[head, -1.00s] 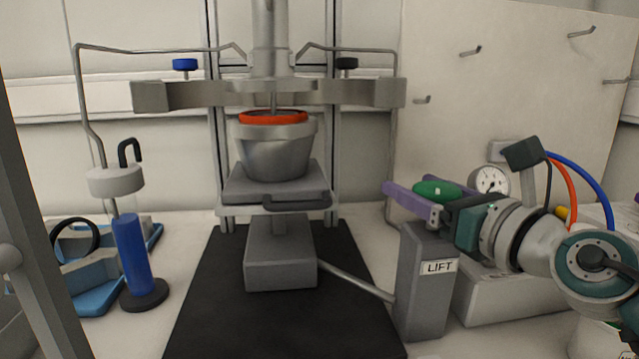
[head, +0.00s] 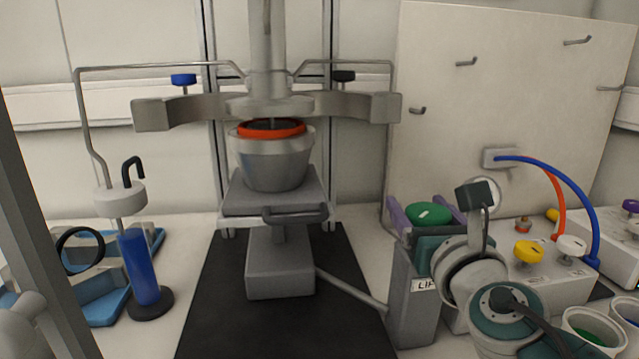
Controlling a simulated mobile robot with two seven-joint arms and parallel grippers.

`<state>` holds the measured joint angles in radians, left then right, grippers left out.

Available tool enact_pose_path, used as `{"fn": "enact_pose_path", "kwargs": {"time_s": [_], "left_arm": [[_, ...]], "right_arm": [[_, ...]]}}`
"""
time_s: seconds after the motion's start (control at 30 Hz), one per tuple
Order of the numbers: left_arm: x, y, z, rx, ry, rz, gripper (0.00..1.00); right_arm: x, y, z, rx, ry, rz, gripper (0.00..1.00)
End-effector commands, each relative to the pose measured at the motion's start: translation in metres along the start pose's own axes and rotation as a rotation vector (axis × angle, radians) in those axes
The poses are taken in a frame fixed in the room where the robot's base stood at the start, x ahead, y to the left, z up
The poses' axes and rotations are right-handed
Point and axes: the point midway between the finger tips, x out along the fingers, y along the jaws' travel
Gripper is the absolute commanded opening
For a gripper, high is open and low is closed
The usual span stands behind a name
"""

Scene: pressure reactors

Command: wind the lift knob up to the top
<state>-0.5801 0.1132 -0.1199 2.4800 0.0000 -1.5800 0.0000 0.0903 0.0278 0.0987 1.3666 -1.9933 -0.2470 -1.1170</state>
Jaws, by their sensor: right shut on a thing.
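The green lift knob (head: 428,214) sits on top of the grey post labelled LIFT (head: 402,300), right of the reactor. My right gripper (head: 425,213) has its purple fingers on either side of the knob and is shut on it; its wrist comes from the lower right. The metal vessel (head: 272,162) with a red ring on its rim stands on the grey lift platform (head: 245,203). The vessel's rim is just below the fixed reactor head (head: 268,103), around a central shaft. My left gripper is not in view.
A rod runs from the lift base (head: 280,270) to the post. A blue cylinder (head: 140,268) and blue trays (head: 103,300) are at left. A control box with yellow and white knobs (head: 528,252) and blue and orange hoses is close to my right wrist.

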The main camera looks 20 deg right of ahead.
Motion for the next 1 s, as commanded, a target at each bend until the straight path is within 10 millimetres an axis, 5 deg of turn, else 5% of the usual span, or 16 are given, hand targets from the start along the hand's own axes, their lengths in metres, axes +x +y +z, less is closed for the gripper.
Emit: {"fn": "enact_pose_path", "kwargs": {"time_s": [0.23,0.6,1.0], "left_arm": [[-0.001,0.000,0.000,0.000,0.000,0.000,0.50],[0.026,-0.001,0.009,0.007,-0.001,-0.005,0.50],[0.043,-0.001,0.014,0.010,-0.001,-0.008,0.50]], "right_arm": [[0.000,-0.005,-0.001,0.005,-0.002,-0.233,0.18],[-0.003,-0.014,-0.003,0.004,-0.005,-0.533,0.18],[-0.006,-0.019,0.000,0.001,-0.005,-0.692,0.18]]}}
